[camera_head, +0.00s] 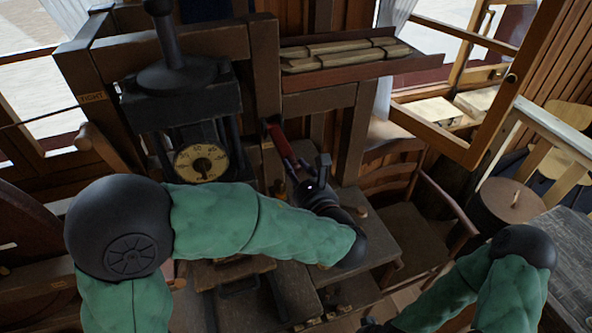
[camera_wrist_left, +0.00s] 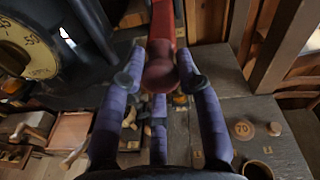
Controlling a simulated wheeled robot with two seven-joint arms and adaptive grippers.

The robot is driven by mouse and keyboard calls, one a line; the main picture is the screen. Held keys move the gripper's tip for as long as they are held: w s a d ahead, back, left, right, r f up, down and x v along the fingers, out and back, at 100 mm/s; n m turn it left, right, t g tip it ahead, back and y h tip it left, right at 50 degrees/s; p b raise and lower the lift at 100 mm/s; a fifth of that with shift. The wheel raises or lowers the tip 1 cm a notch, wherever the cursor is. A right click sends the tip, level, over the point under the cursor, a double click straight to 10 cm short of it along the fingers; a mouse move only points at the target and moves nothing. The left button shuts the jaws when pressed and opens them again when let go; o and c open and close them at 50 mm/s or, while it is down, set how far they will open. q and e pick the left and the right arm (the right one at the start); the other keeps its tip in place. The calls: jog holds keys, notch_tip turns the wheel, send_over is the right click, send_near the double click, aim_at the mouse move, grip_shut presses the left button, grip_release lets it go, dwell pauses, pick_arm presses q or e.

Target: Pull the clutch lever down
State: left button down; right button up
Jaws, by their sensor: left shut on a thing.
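The clutch lever shows as a red handle (camera_head: 278,140) right of the dial in the head view. Its rounded red end (camera_wrist_left: 161,70) is at the top middle of the left wrist view. My left gripper (camera_head: 303,170) is at the near end of this handle. In the left wrist view the purple fingers of my left gripper (camera_wrist_left: 162,80) close on the red end from both sides, with a third finger below. The lever's far end is hidden.
A round dial (camera_head: 202,162) sits on a dark machine with heavy wooden posts. A wooden chair (camera_head: 420,205) stands to the right. A bench top with a round "70" disc (camera_wrist_left: 242,129) lies below my gripper.

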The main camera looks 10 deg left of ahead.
pick_arm(q)
jog(key=c, duration=0.9)
grip_release()
jog(key=shift+s+f, duration=0.1)
jog(key=shift+f, duration=0.4)
jog(key=shift+o, duration=0.2)
jog(key=shift+r, duration=0.15)
jog(key=shift+r, duration=0.1)
jog(key=v, duration=1.2)
